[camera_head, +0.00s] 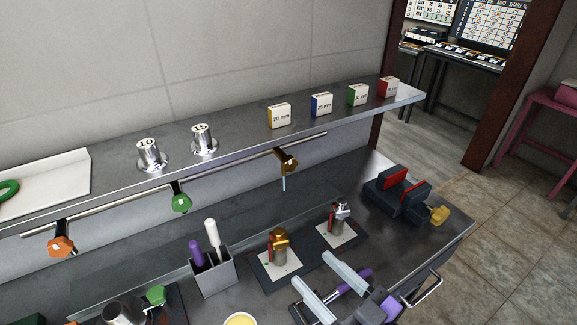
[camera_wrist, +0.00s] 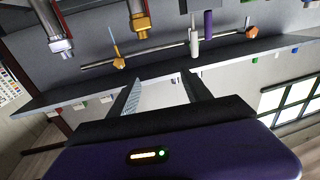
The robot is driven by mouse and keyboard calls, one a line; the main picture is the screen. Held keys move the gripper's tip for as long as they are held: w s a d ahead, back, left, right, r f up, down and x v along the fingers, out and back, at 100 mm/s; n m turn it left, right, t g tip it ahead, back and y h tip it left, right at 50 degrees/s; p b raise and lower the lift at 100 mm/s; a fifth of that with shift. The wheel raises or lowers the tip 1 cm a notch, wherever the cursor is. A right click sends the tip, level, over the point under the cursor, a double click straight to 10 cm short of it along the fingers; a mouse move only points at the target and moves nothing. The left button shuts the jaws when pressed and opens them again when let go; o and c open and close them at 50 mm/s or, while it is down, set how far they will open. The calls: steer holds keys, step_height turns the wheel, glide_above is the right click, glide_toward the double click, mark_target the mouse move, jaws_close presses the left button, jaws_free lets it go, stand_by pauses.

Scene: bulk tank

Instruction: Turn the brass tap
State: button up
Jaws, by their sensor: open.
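The brass tap (camera_head: 279,246) stands upright on a pale square plate on the bench, with a red part at its left side. In the wrist view the brass tap (camera_wrist: 140,18) hangs upside down at the top, left of centre. My gripper (camera_head: 312,269) is open and empty, to the lower right of the tap and apart from it. In the wrist view my gripper (camera_wrist: 160,78) has its two fingers spread with nothing between them. A similar steel tap (camera_head: 339,217) stands to the right of the brass one; it also shows in the wrist view (camera_wrist: 58,40).
A grey holder (camera_head: 214,275) with purple and white handled tools stands left of the brass tap. A dark vise (camera_head: 398,195) sits at right. Bare bench lies behind the taps.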

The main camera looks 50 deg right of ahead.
mark_target(291, 166)
steer(key=w+d+r+m+h+b, duration=0.1)
steer(key=w+d+r+m+h, duration=0.15)
steer(key=w+d, duration=0.55)
steer(key=w+d+r+m+h+b, duration=0.1)
steer(key=w+d+r+h, duration=0.15)
steer(key=w+d, duration=0.5)
steer(key=shift+w+d+f+n+g+y+p, duration=0.15)
steer(key=shift+w+d+f+y+p, duration=0.3)
steer(key=shift+w, duration=0.95)
steer(key=shift+w+d+f+n+g+y+p, duration=0.25)
steer(key=shift+w+d+f, duration=0.35)
steer(key=shift+w, duration=0.8)
steer(key=shift+w+d+f+n+g+y+p, duration=0.1)
steer(key=shift+w+d+f+y+p, duration=0.3)
steer(key=shift+w, duration=1)
steer(key=shift+d, duration=0.15)
steer(key=shift+f, duration=0.1)
jaws_close()
steer(key=shift+m, duration=1.75)
jaws_free()
